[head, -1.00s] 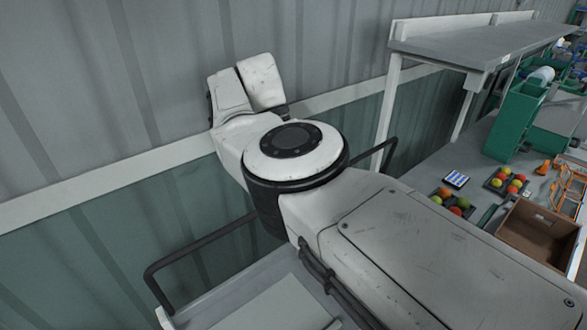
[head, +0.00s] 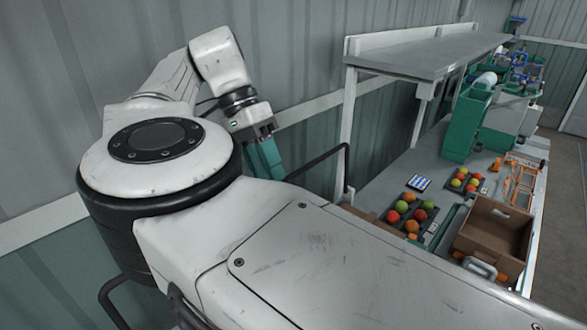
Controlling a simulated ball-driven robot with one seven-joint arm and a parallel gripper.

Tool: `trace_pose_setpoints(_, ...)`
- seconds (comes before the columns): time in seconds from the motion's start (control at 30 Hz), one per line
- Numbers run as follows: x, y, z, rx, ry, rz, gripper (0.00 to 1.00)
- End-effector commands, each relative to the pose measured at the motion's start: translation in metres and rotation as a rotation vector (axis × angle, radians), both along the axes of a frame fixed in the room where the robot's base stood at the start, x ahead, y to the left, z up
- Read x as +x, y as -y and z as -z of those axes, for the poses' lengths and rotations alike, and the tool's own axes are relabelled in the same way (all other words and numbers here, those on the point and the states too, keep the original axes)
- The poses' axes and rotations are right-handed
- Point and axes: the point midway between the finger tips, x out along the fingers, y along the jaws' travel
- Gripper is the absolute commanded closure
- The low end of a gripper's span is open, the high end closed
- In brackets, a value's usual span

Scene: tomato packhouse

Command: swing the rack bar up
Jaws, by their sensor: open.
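My gripper (head: 268,160) hangs at the end of my folded arm, in front of the corrugated wall and left of the bench. Its teal fingers point down and are open, with nothing seen between them. An orange rack (head: 520,178) stands at the right side of the bench, behind the cardboard box and well away from my gripper. It is small in the head view, and I cannot make out which part is its bar or how that bar lies.
On the bench (head: 392,182) are trays of tomatoes (head: 410,214) (head: 464,181), a blue-and-white card (head: 419,183), an open cardboard box (head: 492,236) and a green machine (head: 466,122). A grey shelf (head: 425,55) on white posts overhangs the back. Open floor (head: 562,215) lies to the right.

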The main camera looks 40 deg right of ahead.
Motion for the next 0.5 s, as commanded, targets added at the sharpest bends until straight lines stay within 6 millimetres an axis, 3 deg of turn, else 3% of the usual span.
trace_pose_setpoints(0.5, -0.070, -0.005, -0.032, 0.000, 0.000, 0.002, 0.60)
